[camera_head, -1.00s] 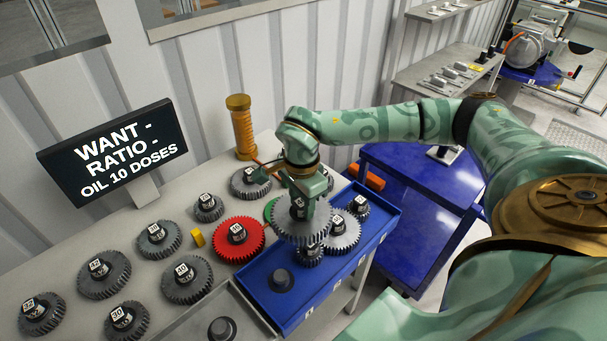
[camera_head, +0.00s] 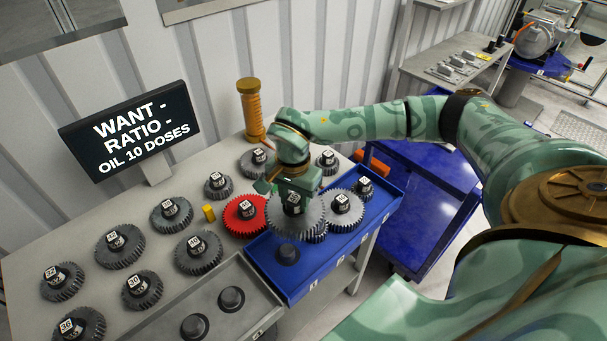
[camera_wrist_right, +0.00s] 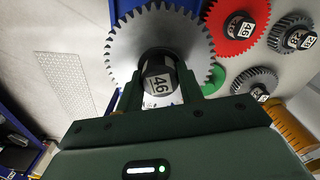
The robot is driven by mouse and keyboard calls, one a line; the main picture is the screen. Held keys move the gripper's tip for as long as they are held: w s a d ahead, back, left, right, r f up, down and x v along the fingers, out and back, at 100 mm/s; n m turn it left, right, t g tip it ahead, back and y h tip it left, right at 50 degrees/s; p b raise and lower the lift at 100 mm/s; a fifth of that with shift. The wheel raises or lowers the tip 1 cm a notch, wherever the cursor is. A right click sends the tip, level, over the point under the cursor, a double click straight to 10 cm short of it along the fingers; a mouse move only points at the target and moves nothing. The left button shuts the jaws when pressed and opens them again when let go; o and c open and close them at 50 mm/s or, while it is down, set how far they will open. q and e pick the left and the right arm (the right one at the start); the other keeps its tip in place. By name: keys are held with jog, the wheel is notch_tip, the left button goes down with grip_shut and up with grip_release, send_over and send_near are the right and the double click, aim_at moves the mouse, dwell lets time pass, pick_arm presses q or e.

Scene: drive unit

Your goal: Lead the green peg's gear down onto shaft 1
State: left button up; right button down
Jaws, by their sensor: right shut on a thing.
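My right gripper (camera_head: 292,195) is shut on the hub of a large grey gear (camera_head: 285,222), whose label in the right wrist view (camera_wrist_right: 162,84) reads 46. The gear is held level above the blue tray (camera_head: 262,262). A bare dark post (camera_head: 288,253) stands in the tray, just on the near side of the held gear. Which shaft number it bears is too small to read. A green round piece (camera_wrist_right: 216,78) shows partly behind the gear's rim in the right wrist view; it is hidden in the head view. My left gripper is not in view.
Beside the held gear, gears (camera_head: 342,210) (camera_head: 365,188) sit in the blue tray. A red gear (camera_head: 245,214) and several grey gears lie to the left. A grey tray (camera_head: 258,290) adjoins the blue one. An orange bottle (camera_head: 250,112) and a sign (camera_head: 130,130) stand behind.

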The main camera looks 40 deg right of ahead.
jog(key=a+n, duration=0.1)
jog(key=a, duration=0.1)
jog(key=s+a+n, duration=0.1)
jog(key=shift+s+a+r, duration=0.15)
jog(key=shift+a, duration=0.25)
jog(key=b, duration=0.4)
send_over(287, 249)
notch_tip(287, 249, down, 7)
jog(key=shift+r, duration=0.1)
jog(key=shift+f+b, duration=0.45)
jog(key=shift+f, duration=0.4)
jog(key=shift+p, duration=0.3)
jog(key=shift+f, duration=0.25)
jog(key=shift+f+b, duration=1.2)
jog(key=shift+f, duration=0.7)
